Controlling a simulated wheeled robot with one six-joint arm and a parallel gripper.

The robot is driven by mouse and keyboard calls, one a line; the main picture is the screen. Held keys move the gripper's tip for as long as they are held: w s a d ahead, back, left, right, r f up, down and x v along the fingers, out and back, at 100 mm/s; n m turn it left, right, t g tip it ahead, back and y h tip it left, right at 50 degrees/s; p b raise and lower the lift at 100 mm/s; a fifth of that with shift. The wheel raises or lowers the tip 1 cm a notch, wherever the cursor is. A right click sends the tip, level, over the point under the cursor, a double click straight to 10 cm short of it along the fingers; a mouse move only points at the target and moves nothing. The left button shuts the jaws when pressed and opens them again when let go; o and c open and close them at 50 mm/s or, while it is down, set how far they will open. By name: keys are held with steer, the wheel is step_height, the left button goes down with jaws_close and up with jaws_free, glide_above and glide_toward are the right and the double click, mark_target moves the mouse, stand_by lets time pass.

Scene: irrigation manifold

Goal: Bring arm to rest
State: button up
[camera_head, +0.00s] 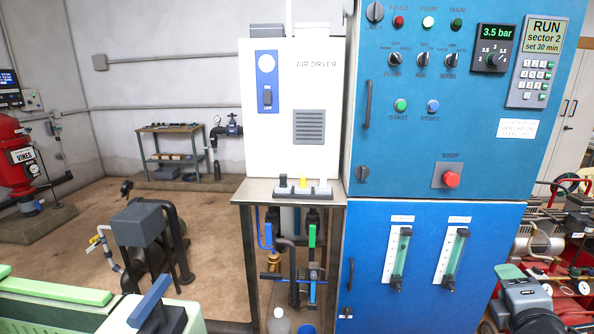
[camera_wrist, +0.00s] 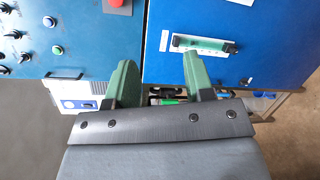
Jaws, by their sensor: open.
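My gripper (camera_wrist: 158,62) shows in the wrist view with its two green fingers spread apart. Nothing is seen between them. Beyond the fingers is the blue control cabinet (camera_wrist: 250,25), with a clear strip of space or floor gear behind the gap. How far the fingers are from the cabinet I cannot tell.
A white air dryer (camera_head: 292,160) stands left of the cabinet, above a small metal table (camera_head: 262,188) with fittings. Pipes and valves lie below it. A red machine (camera_head: 12,165) stands far left, a workbench (camera_head: 165,130) at the back.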

steer(key=s+d+f+m+g+h, duration=0.35)
steer(key=m+g, duration=0.25)
steer(key=m, duration=0.5)
steer(key=a+f+m+g+y+p, duration=0.25)
steer(key=a+f+m+g, duration=0.3)
steer(key=m, duration=0.35)
steer(key=w+a+r+n+y+p, duration=0.1)
steer(key=a+y, duration=0.6)
steer(key=a, duration=1.7)
steer(key=shift+w+n+y+p, duration=0.35)
steer(key=shift+n+y+p, duration=0.1)
steer(key=shift+n, duration=0.35)
steer(key=shift+g, duration=0.25)
